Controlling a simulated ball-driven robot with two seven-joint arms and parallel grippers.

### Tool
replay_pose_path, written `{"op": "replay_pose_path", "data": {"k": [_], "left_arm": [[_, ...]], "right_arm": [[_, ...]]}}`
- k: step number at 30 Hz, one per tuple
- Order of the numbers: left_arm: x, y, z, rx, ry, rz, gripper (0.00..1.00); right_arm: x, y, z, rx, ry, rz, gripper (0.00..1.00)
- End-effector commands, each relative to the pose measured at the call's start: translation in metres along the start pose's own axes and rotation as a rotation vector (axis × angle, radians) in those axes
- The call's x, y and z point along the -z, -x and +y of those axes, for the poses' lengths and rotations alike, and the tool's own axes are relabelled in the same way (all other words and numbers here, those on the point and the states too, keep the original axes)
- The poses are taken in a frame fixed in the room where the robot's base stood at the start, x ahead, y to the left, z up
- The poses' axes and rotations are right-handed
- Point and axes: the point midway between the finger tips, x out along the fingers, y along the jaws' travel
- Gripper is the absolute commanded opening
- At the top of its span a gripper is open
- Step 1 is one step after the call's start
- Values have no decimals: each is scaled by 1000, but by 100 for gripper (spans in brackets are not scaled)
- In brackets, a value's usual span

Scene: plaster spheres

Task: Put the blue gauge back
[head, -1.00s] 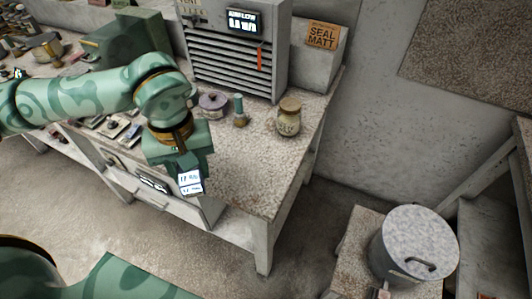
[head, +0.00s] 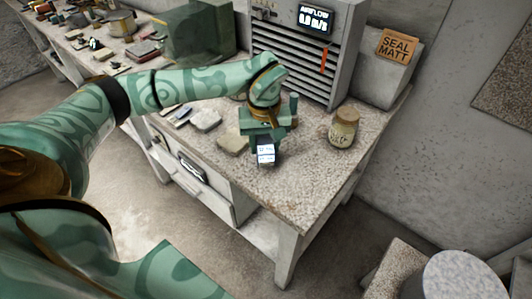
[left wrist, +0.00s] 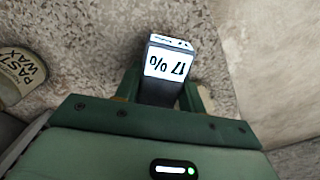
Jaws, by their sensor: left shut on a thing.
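My left gripper (head: 265,146) is shut on a small dark box-shaped gauge (head: 265,155) with a lit white display. The gauge hangs below the gripper, over the front part of the workbench top (head: 305,185). In the left wrist view the gauge (left wrist: 168,60) sits between the fingers (left wrist: 163,92), and its display reads 17 %. My right gripper is not in view.
A lidded jar (head: 343,128) stands right of the gripper; its wax label shows in the left wrist view (left wrist: 20,70). Behind are a slatted airflow cabinet (head: 300,55) and a SEAL MATT box (head: 385,75). Pale slabs (head: 205,120) lie left. Bare bench lies at front right.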

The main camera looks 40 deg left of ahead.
Motion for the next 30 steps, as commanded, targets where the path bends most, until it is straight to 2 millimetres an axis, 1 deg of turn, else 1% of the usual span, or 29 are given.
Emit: {"op": "replay_pose_path", "data": {"k": [1,3,5,12,16,17,18,19,27,29,30], "left_arm": [[1,-12,1,2,1,-5,22],[0,-26,0,3,0,-6,22],[0,-34,1,2,-1,-5,22],[1,-32,0,0,0,0,22],[1,-35,0,1,-1,0,22],[0,-35,0,1,-1,-1,45],[0,-35,0,1,-1,-1,57],[0,-35,0,1,0,-1,62],[0,-34,0,1,0,-1,62],[0,-31,0,-1,0,0,62],[1,-26,1,-1,0,2,62]], "right_arm": [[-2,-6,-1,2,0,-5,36],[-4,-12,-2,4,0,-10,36],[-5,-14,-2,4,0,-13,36],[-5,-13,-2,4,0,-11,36],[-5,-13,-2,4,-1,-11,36],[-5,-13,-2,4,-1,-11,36],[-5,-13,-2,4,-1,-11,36],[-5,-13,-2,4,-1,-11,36],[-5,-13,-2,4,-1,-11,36],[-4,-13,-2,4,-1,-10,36],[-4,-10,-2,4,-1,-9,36]]}}
